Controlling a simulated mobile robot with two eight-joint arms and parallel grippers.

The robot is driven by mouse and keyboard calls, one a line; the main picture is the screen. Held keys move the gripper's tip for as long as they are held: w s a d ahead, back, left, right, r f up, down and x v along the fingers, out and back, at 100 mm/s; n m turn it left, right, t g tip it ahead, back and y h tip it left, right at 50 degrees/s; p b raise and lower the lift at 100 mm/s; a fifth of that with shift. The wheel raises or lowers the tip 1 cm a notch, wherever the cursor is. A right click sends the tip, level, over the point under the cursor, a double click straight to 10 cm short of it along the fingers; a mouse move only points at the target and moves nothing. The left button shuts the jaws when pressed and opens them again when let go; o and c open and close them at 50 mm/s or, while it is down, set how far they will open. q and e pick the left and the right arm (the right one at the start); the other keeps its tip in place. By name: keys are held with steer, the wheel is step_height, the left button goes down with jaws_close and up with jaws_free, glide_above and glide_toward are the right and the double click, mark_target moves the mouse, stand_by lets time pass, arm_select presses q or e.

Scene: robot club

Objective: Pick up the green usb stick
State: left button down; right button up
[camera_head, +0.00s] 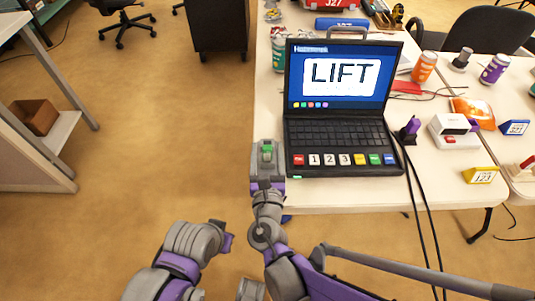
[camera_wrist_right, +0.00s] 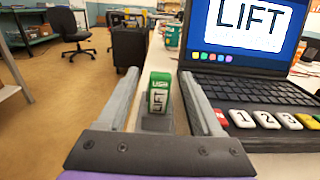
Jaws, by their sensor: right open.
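The green usb stick (camera_wrist_right: 160,92) stands upright in the right wrist view, with a white label reading LIFT on its near face. It also shows small in the head view (camera_head: 267,146), at the table's left edge, left of the laptop. My right gripper (camera_wrist_right: 160,98) is open, with one finger on each side of the stick and gaps visible between. In the head view my right gripper (camera_head: 267,154) reaches over the table's left edge. The stick's base is partly hidden by the gripper.
An open laptop (camera_head: 345,132) with LIFT on its screen and coloured keys along its front stands just right of the gripper. Black cables hang over the table's (camera_head: 440,195) front edge. A green can (camera_head: 279,52) stands behind the laptop.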

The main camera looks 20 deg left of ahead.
mark_target(267, 146)
steer(key=x, duration=0.4)
jaws_close()
